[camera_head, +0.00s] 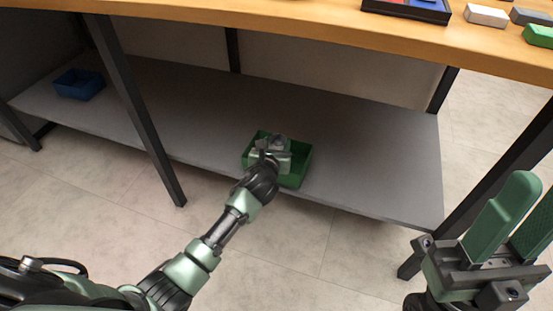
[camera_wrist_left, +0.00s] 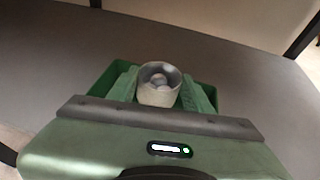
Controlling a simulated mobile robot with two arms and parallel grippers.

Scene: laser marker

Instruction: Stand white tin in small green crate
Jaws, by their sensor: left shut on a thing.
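The small green crate (camera_head: 298,172) stands on the grey lower shelf, near its front edge. My left gripper (camera_head: 277,147) is over the crate, its fingers reaching down within the crate's outline. In the left wrist view the white tin (camera_wrist_left: 158,94) is upright, its round open top facing the camera, between the two green fingers, which are shut on it. Green crate walls (camera_wrist_left: 204,92) show around the fingers. The tin's bottom is hidden, so I cannot tell whether it touches the crate floor. My right gripper (camera_head: 520,215) is open and empty at the lower right.
A blue crate (camera_head: 79,84) stands at the shelf's left end. Dark table legs (camera_head: 135,110) rise at the shelf's edge. The wooden tabletop (camera_head: 300,25) above holds a dark tray (camera_head: 408,8) and several small blocks. The shelf right of the green crate is clear.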

